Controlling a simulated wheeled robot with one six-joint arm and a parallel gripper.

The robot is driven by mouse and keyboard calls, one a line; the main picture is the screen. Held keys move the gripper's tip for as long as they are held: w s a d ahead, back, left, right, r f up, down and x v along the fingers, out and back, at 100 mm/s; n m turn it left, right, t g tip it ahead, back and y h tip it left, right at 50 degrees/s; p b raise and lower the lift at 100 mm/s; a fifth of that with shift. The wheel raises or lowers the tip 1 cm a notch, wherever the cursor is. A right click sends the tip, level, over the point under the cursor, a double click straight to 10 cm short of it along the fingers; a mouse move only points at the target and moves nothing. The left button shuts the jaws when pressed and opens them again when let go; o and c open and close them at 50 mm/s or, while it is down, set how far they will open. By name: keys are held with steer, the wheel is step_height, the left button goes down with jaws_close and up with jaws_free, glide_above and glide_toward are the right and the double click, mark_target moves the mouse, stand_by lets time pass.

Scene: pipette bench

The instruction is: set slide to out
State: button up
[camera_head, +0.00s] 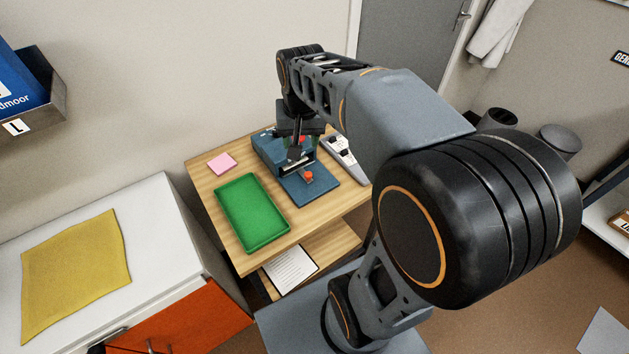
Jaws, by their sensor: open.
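A dark blue device (269,150) stands on a small wooden table. Its flat blue slide plate (322,184) extends from the front, toward the lower right, and carries a small orange-red knob (308,176). My gripper (296,153) points down right at the device's front opening, above and behind the knob. It is open, and nothing shows between its fingers. The gripper and wrist hide part of the device's top, where a bit of red shows. I cannot tell whether the fingers touch the device.
A green tray (251,244) lies left of the device on the wooden table (205,190). A pink pad (222,163) is at the back left, and a grey box with dark knobs (343,157) is close on the right. A paper sheet (290,268) lies on the lower shelf.

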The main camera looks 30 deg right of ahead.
mark_target(308, 174)
steer(key=w+d+f+m+g+b, duration=0.25)
steer(key=w+d+f+b, duration=0.2)
steer(key=w+f, duration=0.3)
steer(key=shift+m+t, duration=0.35)
steer(key=f, duration=1.3)
steer(key=shift+s+d+f+b, duration=0.2)
steer(key=shift+s+f+b, duration=0.1)
steer(key=shift+f, duration=0.1)
steer(key=shift+c, duration=0.5)
jaws_close()
